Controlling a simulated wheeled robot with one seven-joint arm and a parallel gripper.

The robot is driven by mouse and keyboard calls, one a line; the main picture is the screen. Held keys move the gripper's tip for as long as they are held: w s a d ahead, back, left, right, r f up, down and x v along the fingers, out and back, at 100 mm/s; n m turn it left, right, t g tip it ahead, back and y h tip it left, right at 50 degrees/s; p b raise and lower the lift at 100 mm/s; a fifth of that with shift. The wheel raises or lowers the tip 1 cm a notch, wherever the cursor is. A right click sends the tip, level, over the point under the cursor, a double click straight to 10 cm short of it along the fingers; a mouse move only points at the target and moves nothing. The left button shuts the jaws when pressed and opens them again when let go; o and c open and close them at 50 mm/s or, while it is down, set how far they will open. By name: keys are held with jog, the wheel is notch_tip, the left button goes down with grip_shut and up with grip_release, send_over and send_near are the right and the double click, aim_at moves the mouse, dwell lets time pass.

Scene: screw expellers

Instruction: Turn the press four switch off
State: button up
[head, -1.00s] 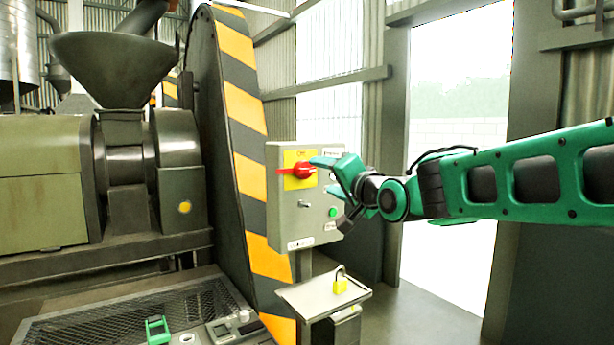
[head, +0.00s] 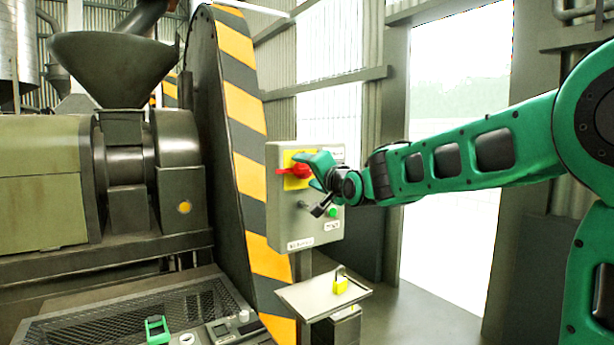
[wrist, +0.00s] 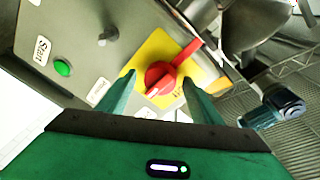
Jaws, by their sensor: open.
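The switch is a red rotary handle (head: 295,171) on a yellow plate (head: 291,157), on the front of a grey control box (head: 312,222). In the head view the handle lies about level, pointing left. My green gripper (head: 312,168) is at the box, just right of the handle and partly over the plate. In the wrist view the red handle (wrist: 161,77) lies between my two open fingertips (wrist: 158,90), with its lever reaching up and right. I cannot tell whether the fingers touch it. The plate's lettering is partly hidden.
A green button (head: 333,212) is on the same box. A small shelf (head: 300,293) with a yellow padlock (head: 341,286) stands below it. A tall striped guard (head: 240,120) rises close on the left. A bright doorway (head: 450,90) is behind my arm.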

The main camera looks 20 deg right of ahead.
jog(key=c, duration=1)
jog(key=shift+c, duration=0.2)
jog(key=shift+f, duration=0.1)
jog(key=n, duration=0.4)
jog(key=shift+f+n+t, duration=0.15)
jog(key=shift+n+t, duration=0.15)
jog(key=n, duration=0.5)
jog(key=shift+d+f+y, duration=0.1)
jog(key=shift+y, duration=0.3)
jog(key=n+y, duration=0.1)
jog(key=n, duration=0.4)
jog(key=shift+f, duration=0.1)
jog(key=shift+d+n+y, duration=0.1)
jog(key=shift+n+y, duration=0.4)
jog(key=shift+n, duration=1.9)
